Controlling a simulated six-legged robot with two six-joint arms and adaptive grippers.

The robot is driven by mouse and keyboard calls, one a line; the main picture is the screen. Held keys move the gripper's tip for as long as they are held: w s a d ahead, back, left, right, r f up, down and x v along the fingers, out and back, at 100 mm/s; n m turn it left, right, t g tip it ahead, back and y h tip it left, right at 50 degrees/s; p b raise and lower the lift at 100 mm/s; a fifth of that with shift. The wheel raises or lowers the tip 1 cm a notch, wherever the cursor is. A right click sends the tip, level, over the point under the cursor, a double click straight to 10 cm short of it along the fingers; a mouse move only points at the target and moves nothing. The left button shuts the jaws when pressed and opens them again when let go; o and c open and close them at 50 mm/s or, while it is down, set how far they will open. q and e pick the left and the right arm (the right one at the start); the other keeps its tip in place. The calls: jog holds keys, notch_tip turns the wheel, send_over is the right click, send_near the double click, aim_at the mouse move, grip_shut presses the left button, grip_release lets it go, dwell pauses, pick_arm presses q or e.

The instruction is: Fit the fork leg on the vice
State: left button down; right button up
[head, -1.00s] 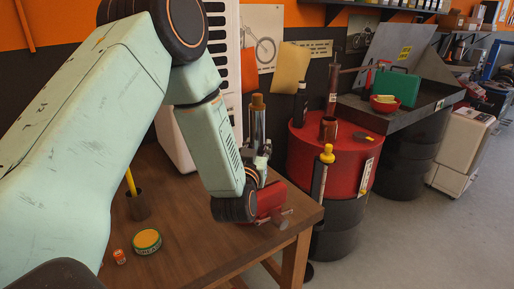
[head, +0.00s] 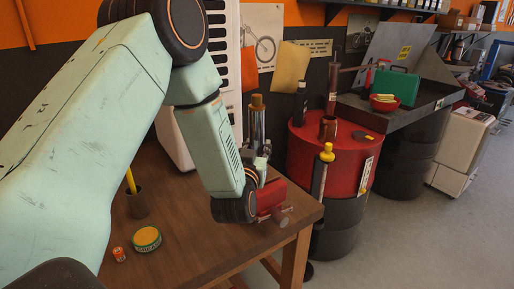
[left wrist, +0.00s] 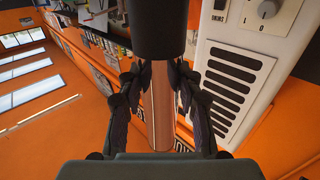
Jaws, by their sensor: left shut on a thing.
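The fork leg (head: 257,122) stands close to upright above the bench, a shiny metal tube with a brass-coloured top. My left gripper (head: 261,160) is shut on it below its middle. In the left wrist view the fork leg (left wrist: 159,110) runs between the two dark fingers of my left gripper (left wrist: 158,90). The red vice (head: 268,196) sits at the bench's right corner, just under the gripper, partly covered by my wrist. The fork leg's lower end is hidden, so I cannot tell whether it touches the vice. My right gripper is not in view.
On the wooden bench (head: 187,245) are a round tin (head: 146,239), a small orange can (head: 119,254) and a dark cup (head: 138,206). A red-topped drum (head: 340,165) with bottles stands right of the bench. A white cabinet (head: 222,60) stands behind.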

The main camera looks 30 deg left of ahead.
pick_arm(q)
jog(key=shift+w+f, duration=0.1)
jog(key=shift+w, duration=0.1)
jog(key=shift+s+f+b, duration=0.1)
jog(key=shift+f+b, duration=0.15)
jog(key=shift+b, duration=0.1)
jog(key=c, duration=1.3)
grip_release()
jog(key=shift+c, duration=0.2)
jog(key=o, duration=0.5)
jog(key=shift+s, duration=0.15)
jog(key=shift+f, duration=0.1)
